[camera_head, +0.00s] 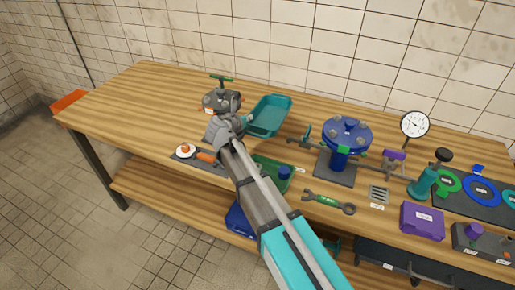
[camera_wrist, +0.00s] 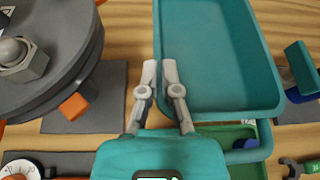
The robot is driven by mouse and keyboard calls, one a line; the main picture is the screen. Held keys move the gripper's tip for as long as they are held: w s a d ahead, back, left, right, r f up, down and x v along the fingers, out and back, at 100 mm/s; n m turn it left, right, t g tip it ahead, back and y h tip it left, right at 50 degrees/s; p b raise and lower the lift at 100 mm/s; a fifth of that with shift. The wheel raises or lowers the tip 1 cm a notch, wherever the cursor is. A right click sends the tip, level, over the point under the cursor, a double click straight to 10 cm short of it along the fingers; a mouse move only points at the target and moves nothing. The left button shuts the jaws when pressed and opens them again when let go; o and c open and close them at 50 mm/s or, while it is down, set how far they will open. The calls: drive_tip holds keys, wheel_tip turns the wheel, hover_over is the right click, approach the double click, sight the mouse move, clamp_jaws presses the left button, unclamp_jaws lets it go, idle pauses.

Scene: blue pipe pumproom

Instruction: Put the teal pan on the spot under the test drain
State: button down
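The teal pan (camera_head: 270,115) is a shallow rectangular tray at the back of the wooden bench. It fills the upper right of the wrist view (camera_wrist: 215,55). My gripper (camera_head: 222,128) is at the pan's near left side. In the wrist view its two grey fingertips (camera_wrist: 160,68) are close together, one on each side of the pan's left wall, and look shut on it. The blue flanged fitting (camera_head: 346,135) stands right of the pan, with a small side valve (camera_head: 306,135) on its left. I cannot make out a marked spot under a drain.
A grey flanged valve (camera_head: 221,100) stands just left of the pan. A green tray (camera_head: 271,174) lies in front, partly behind my arm. A wrench (camera_head: 329,202), purple box (camera_head: 422,221), pressure gauge (camera_head: 414,125) and ring mat (camera_head: 480,192) are to the right. The bench's left end is clear.

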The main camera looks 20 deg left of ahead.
drive_tip(key=shift+f+b, duration=4.8)
drive_tip(key=shift+f, duration=0.35)
drive_tip(key=shift+d, duration=0.15)
drive_tip(key=shift+d, duration=0.25)
drive_tip(key=d, duration=0.3)
drive_tip(key=shift+s+d+f+b, duration=0.15)
drive_tip(key=shift+d+f+b, duration=0.05)
drive_tip(key=shift+f+b, duration=0.2)
drive_tip(key=shift+a+f, duration=0.1)
drive_tip(key=shift+f, duration=0.1)
drive_tip(key=shift+f+b, duration=0.1)
drive_tip(key=shift+b, duration=0.2)
drive_tip(key=c, duration=0.8)
unclamp_jaws()
